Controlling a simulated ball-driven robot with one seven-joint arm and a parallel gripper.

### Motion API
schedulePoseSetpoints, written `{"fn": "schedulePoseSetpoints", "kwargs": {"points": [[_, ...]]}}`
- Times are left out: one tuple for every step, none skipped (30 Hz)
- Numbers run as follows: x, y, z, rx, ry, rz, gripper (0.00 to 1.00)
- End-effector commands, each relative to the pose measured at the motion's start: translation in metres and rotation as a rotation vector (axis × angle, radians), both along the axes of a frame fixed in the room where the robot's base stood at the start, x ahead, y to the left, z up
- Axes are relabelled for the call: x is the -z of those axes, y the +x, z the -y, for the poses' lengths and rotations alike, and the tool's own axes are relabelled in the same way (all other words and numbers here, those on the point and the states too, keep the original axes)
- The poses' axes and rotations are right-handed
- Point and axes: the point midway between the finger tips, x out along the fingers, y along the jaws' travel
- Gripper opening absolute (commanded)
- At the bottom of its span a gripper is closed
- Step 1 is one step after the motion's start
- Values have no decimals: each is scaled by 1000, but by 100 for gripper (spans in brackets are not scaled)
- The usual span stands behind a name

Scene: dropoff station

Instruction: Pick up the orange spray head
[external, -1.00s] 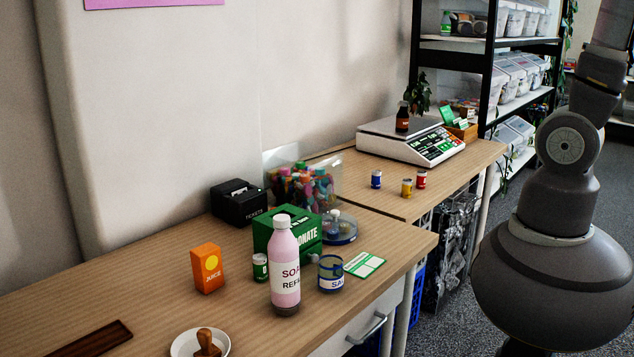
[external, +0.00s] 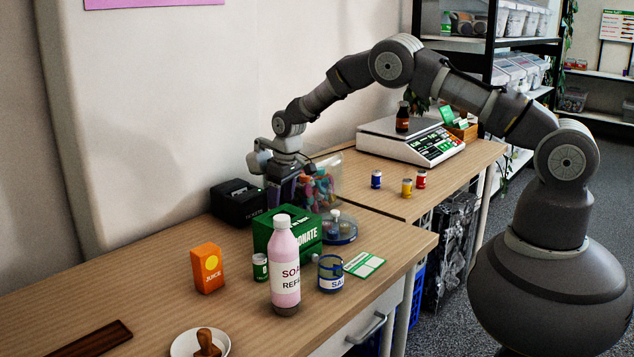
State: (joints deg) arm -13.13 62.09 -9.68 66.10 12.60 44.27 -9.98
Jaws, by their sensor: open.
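A clear bin (external: 331,165) holds several colourful small items (external: 321,188), with pink, teal and orange among them. I cannot single out an orange spray head for sure. My gripper (external: 280,197) is open and points down at the bin's left side, behind the green donate box (external: 306,236). It hides the left part of the bin. I cannot tell whether the fingers are inside the bin or above it.
A black ticket printer (external: 238,203) stands just left of my gripper. A pink soap bottle (external: 285,270), a blue-rimmed jar (external: 331,275) and an orange juice box (external: 207,268) stand nearer the front. A scale (external: 410,140) is on the far table.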

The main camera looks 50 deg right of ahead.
Motion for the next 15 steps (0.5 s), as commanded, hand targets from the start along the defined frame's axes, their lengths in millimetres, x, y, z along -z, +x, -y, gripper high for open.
{"fn": "schedulePoseSetpoints", "kwargs": {"points": [[8, 1, 0, 0, 0, 0, 64], [11, 1, 0, 0, 0, 0, 64], [15, 2, 0, 0, 0, 0, 64], [19, 3, -1, 1, 0, 1, 64], [24, 4, -1, 1, 0, 1, 64], [31, 5, -1, 1, 0, 1, 64], [37, 6, -1, 1, 0, 1, 64], [42, 7, -1, 0, 0, 0, 64], [48, 8, -2, 0, 0, 0, 64], [51, 9, -2, 0, 0, 1, 64], [54, 9, -2, 1, 0, 1, 64], [55, 10, -2, 1, 0, 1, 64], [55, 10, -2, 1, 1, 2, 64], [55, 10, -2, 1, 1, 2, 64], [54, 10, -2, 1, 1, 2, 64]]}}
